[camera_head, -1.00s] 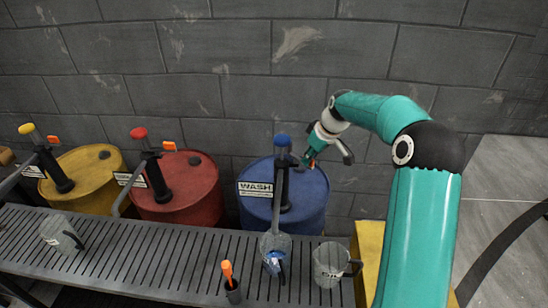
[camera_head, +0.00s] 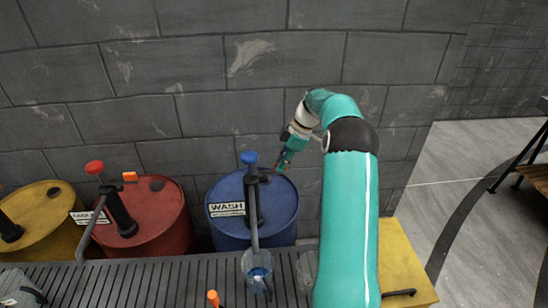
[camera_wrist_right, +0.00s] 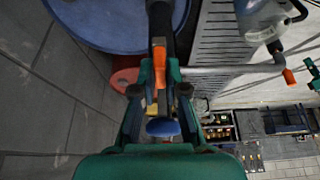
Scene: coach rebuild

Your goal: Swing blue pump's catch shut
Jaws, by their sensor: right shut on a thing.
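The blue pump (camera_head: 253,200) stands upright on the blue drum (camera_head: 287,220) with the WASH label. Its blue knob (camera_head: 249,158) is on top, and shows low in the right wrist view (camera_wrist_right: 163,127). My right gripper (camera_head: 281,166) is at the pump's upper right side. In the right wrist view its fingers (camera_wrist_right: 159,88) are shut on the orange catch (camera_wrist_right: 159,55), which lies between them beside the dark pump body. In the head view the gripper mostly hides this catch. My left gripper is not in view.
A clear jug (camera_head: 257,265) stands under the spout on the slatted bench (camera_head: 200,280). An orange-handled tool (camera_head: 213,298) is in front. The red drum (camera_head: 165,215) and yellow drum (camera_head: 45,215) stand left. The grey wall (camera_head: 200,120) is close behind.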

